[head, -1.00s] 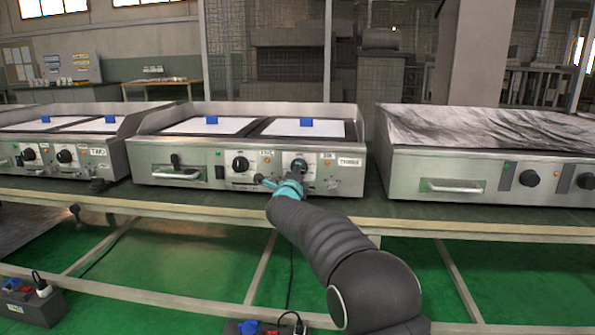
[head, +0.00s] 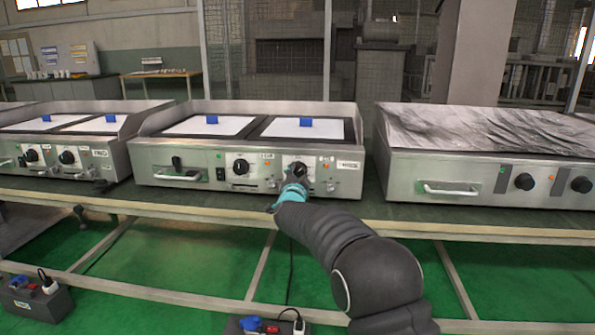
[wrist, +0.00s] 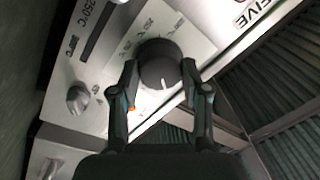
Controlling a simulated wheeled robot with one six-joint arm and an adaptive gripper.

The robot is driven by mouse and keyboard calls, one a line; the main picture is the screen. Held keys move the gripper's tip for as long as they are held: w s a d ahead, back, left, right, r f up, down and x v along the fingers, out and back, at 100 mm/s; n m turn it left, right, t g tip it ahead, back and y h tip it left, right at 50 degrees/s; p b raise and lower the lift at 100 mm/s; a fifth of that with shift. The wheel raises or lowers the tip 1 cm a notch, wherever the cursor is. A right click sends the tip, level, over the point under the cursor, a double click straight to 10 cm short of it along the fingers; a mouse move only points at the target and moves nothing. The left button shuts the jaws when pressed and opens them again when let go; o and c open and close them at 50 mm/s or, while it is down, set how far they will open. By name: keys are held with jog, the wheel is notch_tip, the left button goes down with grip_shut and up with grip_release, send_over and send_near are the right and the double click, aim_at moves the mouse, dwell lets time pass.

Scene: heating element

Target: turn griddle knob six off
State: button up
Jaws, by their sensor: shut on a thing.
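Griddle knob six (head: 299,169) is the right black knob on the front panel of the middle griddle (head: 215,186), by a small label that appears to read SIX. My gripper (head: 295,180) is at this knob, and my wrist hides its lower part. In the wrist view, my gripper (wrist: 160,80) has one finger on each side of the round black knob (wrist: 158,62) and is shut on it. A white pointer mark on the knob points down in that picture. Printed markings on the plate around it are too small to read surely.
Another black knob (head: 240,166) is left of knob six on the same panel. The wrist view shows a smaller grey knob (wrist: 78,97) and a FIVE label (wrist: 250,12). Other griddles stand left (head: 60,160) and right (head: 480,170) on the bench (head: 420,228).

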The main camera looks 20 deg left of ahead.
jog(key=n+p, duration=0.2)
jog(key=n, duration=0.2)
jog(key=shift+r+g, duration=0.1)
jog(key=shift+g, duration=0.2)
jog(key=shift+n+p, duration=0.75)
jog(key=shift+n, duration=1.15)
jog(key=shift+f, duration=0.2)
jog(key=o, duration=1.1)
jog(key=shift+o, duration=0.3)
jog(key=shift+r, duration=0.1)
jog(key=v, duration=1.2)
